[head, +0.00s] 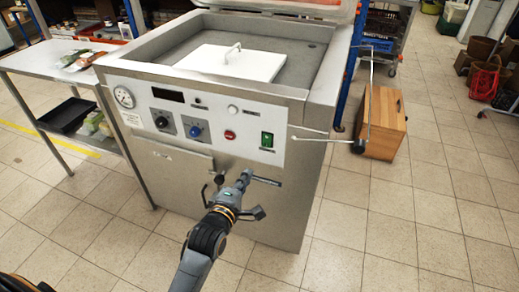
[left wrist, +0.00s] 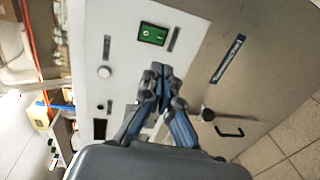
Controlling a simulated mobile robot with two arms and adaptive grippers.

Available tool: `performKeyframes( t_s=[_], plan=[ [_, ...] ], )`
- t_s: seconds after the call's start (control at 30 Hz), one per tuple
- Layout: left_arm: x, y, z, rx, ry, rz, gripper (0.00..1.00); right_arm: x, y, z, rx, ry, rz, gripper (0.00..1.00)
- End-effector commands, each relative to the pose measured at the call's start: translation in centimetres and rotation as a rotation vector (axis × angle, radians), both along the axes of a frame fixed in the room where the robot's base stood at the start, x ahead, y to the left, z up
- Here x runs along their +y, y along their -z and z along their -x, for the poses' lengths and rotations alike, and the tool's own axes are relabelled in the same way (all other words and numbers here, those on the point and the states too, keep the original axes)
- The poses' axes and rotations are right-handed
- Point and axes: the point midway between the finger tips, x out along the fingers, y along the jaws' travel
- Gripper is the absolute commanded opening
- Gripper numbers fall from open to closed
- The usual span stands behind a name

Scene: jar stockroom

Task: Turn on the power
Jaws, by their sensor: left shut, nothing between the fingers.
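A steel machine (head: 190,190) stands ahead with a white control panel (head: 180,133) on its front. A green power switch (head: 267,139) sits near the panel's right end; it also shows in the left wrist view (left wrist: 152,34), just above the fingertips. My left gripper (head: 245,176) is shut and empty, in front of the machine, below and slightly left of the switch in the head view. In the left wrist view its fingertips (left wrist: 160,70) are together and appear apart from the switch. Whether they touch the panel is not clear. My right gripper is not in view.
A thin bent handle rod (head: 330,140) sticks out at the right. A steel table (head: 45,62) stands left. Floor at right is mostly clear.

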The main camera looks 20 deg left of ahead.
Motion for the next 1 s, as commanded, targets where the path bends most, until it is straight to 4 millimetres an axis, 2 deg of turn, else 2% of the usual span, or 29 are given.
performKeyframes(
  t_s=[0.23, 0.37, 0.47, 0.8, 1.0],
  plan=[
    [0.0, 0.1, -0.1, 0.002, 0.000, -0.002, 0.00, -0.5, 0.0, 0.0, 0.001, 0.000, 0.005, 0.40],
    [-0.1, 0.2, -1.1, 0.002, 0.002, -0.004, 0.00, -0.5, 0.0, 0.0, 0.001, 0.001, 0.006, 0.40],
    [-0.1, 0.4, -2.7, 0.001, 0.002, -0.005, 0.00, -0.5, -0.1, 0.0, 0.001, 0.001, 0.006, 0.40],
    [-0.3, 1.4, -9.8, 0.002, 0.002, -0.006, 0.00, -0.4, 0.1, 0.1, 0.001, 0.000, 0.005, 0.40],
    [-0.4, 1.9, -12.6, 0.003, 0.002, -0.005, 0.00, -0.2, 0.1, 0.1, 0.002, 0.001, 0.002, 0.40]
  ],
)
